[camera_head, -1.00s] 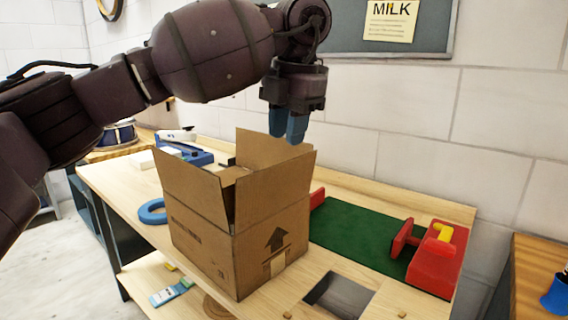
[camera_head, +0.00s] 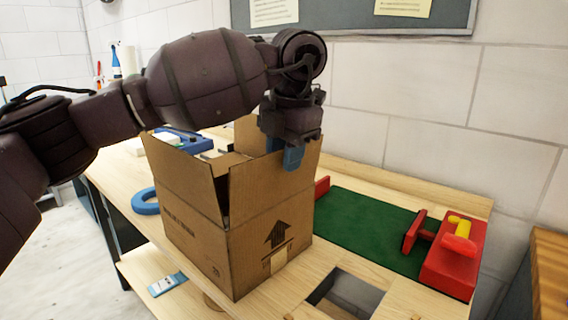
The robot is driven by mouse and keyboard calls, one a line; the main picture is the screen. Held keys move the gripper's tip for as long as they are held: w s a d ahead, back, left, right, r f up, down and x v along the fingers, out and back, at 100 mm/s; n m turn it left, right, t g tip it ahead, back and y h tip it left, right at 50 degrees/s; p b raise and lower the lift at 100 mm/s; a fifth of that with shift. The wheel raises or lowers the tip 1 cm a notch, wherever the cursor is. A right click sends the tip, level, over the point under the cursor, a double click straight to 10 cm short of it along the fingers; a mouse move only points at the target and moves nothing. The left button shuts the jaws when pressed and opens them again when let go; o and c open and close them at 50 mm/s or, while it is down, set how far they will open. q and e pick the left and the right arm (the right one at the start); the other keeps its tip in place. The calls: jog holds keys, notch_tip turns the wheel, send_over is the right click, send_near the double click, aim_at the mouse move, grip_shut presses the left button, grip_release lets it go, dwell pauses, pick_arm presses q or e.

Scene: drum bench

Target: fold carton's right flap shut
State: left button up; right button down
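The brown cardboard carton (camera_head: 203,240) stands on the wooden bench, with a printed up arrow on its front right side. Its right flap (camera_head: 270,185) stands up, and so do the left flap (camera_head: 182,172) and the back flap (camera_head: 246,134). My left gripper (camera_head: 292,158) hangs pointing down at the right flap's upper edge, its blue fingertips overlapping the flap in the picture. I cannot tell whether they touch it, or whether the fingers are apart. My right gripper is not in view.
A green mat (camera_head: 365,221) with a red clamp-like block (camera_head: 453,262) lies right of the carton. A square opening (camera_head: 346,294) is in the bench front. A blue ring (camera_head: 146,202) lies left of the carton. A wall stands behind.

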pick_arm(q)
jog(key=shift+w+a+f, duration=0.1)
jog(key=shift+f, duration=0.6)
jog(key=shift+c, duration=0.3)
grip_shut()
